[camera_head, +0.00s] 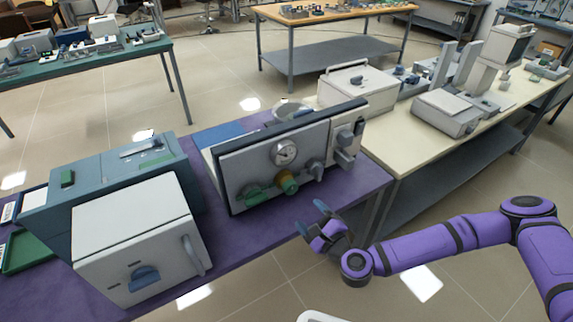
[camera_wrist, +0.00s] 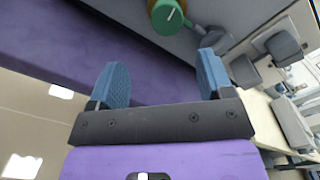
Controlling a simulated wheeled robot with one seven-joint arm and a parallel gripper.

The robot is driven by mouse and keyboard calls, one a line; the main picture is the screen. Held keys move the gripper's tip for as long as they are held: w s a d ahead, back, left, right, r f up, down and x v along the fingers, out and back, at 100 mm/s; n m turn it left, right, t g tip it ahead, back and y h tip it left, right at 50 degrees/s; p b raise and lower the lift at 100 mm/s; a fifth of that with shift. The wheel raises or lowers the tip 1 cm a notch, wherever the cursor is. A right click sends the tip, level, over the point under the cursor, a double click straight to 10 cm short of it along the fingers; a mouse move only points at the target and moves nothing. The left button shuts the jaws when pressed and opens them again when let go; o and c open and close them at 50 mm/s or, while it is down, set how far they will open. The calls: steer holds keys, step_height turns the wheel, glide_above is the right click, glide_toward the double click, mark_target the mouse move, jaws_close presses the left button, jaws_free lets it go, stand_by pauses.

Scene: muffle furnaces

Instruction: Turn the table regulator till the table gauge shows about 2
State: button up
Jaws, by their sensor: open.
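The gauge (camera_head: 285,152) is a round white dial on the upright panel of the grey unit on the purple table. Its reading is too small to make out. Below it a round yellow-brown and green knob (camera_head: 288,183), probably the regulator, sticks out from the panel. The wrist view shows this knob (camera_wrist: 168,16) at the top edge, with a white line on its green face. My gripper (camera_head: 312,217) is open and empty, in front of the table edge, to the right of and lower than the knob. Its two blue fingers (camera_wrist: 160,75) are apart from the knob.
A grey knob (camera_head: 316,170) sits right of the regulator, and a green fitting (camera_head: 251,193) left of it. A white and teal furnace (camera_head: 135,235) stands left on the purple table (camera_head: 240,236). A cream bench (camera_head: 405,135) with devices stands right. Open floor lies in front.

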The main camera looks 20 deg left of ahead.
steer(key=s+a+f+n+g, duration=0.1)
steer(key=s+f+n+g, duration=0.25)
steer(key=n, duration=0.25)
steer(key=n+h, duration=0.3)
steer(key=n, duration=1.7)
glide_toward(293, 189)
steer(key=shift+t, duration=0.55)
steer(key=x, duration=1)
steer(key=shift+s+a+f, duration=0.15)
steer(key=shift+a+f, duration=0.2)
steer(key=shift+f, duration=0.05)
steer(key=c, duration=0.9)
